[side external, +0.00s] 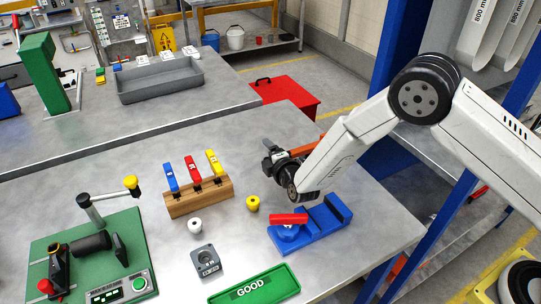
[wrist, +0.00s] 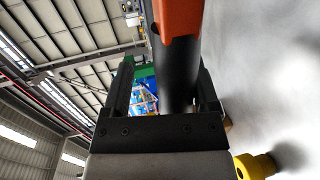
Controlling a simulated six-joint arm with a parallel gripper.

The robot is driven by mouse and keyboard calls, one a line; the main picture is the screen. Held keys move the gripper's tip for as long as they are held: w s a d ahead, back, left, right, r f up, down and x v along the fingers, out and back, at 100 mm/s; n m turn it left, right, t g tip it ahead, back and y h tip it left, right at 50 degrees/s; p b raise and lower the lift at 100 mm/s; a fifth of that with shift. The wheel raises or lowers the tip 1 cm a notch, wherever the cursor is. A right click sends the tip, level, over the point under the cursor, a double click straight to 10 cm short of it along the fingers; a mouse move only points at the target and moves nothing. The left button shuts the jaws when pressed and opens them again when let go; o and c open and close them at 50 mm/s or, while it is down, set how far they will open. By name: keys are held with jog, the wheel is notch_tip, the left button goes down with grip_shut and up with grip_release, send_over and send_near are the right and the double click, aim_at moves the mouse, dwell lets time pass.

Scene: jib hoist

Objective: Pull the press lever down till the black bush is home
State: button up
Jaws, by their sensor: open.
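A lever with a yellow knob (side external: 131,182) stands on the green plate (side external: 45,243) at the front left; I cannot tell for sure that it is the press lever. A black cylinder (side external: 92,243) lies on its side on that plate, and may be the black bush. My gripper (side external: 272,156) is open above the bench, right of the coloured-handle rack and well away from the lever. In the wrist view a dark cylinder (wrist: 175,75) with an orange part (wrist: 177,18) shows between my fingers (wrist: 160,95); whether they touch it is unclear.
A wooden rack (side external: 198,197) with blue, red and yellow handles stands between my gripper and the lever. A yellow knob-like piece (side external: 253,203), a blue fixture (side external: 310,232), a grey block (side external: 206,261) and a green GOOD tray (side external: 255,288) are nearby. A green upright machine (side external: 43,72) stands behind.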

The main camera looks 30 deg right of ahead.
jog(key=s+d+r, duration=0.3)
jog(key=s+r, duration=0.8)
jog(key=s, duration=0.2)
jog(key=shift+s+d, duration=0.25)
jog(key=shift+s, duration=0.05)
dwell(0.4)
grip_shut()
jog(key=d+r+m+g+y, duration=0.3)
jog(key=r+m, duration=0.3)
jog(key=m, duration=1.4)
jog(key=shift+w+d+g, duration=0.2)
jog(key=shift+g, duration=0.5)
